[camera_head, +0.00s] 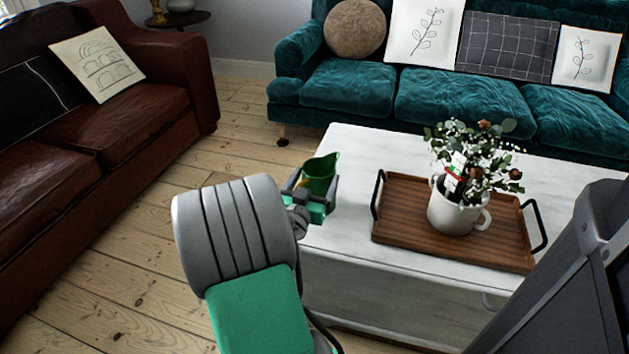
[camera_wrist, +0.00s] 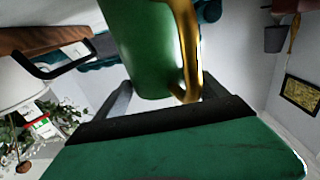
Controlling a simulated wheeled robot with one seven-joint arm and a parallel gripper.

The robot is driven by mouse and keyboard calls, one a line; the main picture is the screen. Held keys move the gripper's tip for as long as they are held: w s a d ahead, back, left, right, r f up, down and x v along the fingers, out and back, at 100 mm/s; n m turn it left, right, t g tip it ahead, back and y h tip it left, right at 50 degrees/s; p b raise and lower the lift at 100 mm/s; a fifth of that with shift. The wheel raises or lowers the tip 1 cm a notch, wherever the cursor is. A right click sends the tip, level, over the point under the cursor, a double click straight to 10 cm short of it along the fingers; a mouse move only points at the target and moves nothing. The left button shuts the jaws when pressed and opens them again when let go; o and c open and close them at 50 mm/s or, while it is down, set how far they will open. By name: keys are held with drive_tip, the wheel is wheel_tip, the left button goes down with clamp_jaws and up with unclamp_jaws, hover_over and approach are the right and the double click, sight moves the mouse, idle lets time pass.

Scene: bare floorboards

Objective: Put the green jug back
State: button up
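The green jug (camera_head: 322,172) has a gold handle and shows at the near left end of the white table, upright with its mouth up. My gripper (camera_head: 312,190) has one finger on each side of it, and appears shut on the jug. In the wrist view, which looks upside down, the jug (camera_wrist: 145,45) fills the top middle between the two dark fingers (camera_wrist: 168,90), with the gold handle on the right finger's side. The jug's base is hidden behind my gripper in the head view, so I cannot tell whether it touches the table.
The white table (camera_head: 350,165) carries a brown wooden tray (camera_head: 400,215) with black handles, holding a white pot (camera_head: 452,210) of flowers. A teal sofa (camera_head: 345,88) stands behind, a brown leather sofa (camera_head: 150,105) at left. Bare floorboards (camera_head: 140,250) lie between.

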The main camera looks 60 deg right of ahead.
drive_tip(key=o, duration=0.3)
drive_tip(key=shift+r, duration=0.1)
